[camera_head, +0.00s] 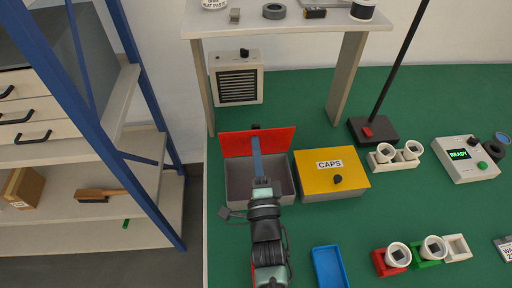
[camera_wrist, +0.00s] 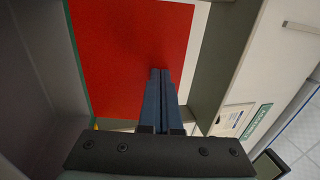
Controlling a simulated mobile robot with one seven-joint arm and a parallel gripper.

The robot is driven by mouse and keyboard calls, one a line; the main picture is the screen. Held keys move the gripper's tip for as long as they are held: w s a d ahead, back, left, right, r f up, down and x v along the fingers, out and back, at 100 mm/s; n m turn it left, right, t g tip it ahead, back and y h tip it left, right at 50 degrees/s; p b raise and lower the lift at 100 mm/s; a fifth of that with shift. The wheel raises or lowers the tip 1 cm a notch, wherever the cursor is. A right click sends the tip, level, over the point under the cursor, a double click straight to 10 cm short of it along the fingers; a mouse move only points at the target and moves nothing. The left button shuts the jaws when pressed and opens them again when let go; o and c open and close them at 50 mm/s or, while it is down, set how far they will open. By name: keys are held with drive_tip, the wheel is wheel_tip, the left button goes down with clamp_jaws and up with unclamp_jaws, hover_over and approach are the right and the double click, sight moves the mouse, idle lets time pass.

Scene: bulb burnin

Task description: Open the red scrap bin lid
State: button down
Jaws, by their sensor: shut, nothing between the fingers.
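The red scrap bin lid (camera_head: 275,142) stands raised at the back edge of its grey bin (camera_head: 238,189), and I can see into the bin. A dark knob shows at the lid's top edge. My gripper (camera_head: 256,143) reaches over the bin from the front, with its blue fingers shut and empty in front of the lid. In the wrist view the fingertips (camera_wrist: 160,74) point at the red lid (camera_wrist: 112,45). I cannot tell whether they touch it.
A yellow-lidded CAPS bin (camera_head: 332,174) stands just right of the scrap bin. A raised shelf (camera_head: 290,26) and a grilled heater-like box (camera_head: 237,79) are behind. A blue tray (camera_head: 329,268) lies in front right. Blue-posted shelving (camera_head: 155,110) is at left.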

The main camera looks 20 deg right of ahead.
drive_tip(key=w+p, duration=0.1)
drive_tip(key=p, duration=0.1)
drive_tip(key=r+g+p, duration=0.1)
drive_tip(key=p, duration=0.1)
drive_tip(key=w+g+p, duration=0.1)
drive_tip(key=p, duration=0.2)
drive_tip(key=shift+w+d+r, duration=0.15)
drive_tip(key=shift+w+d, duration=0.2)
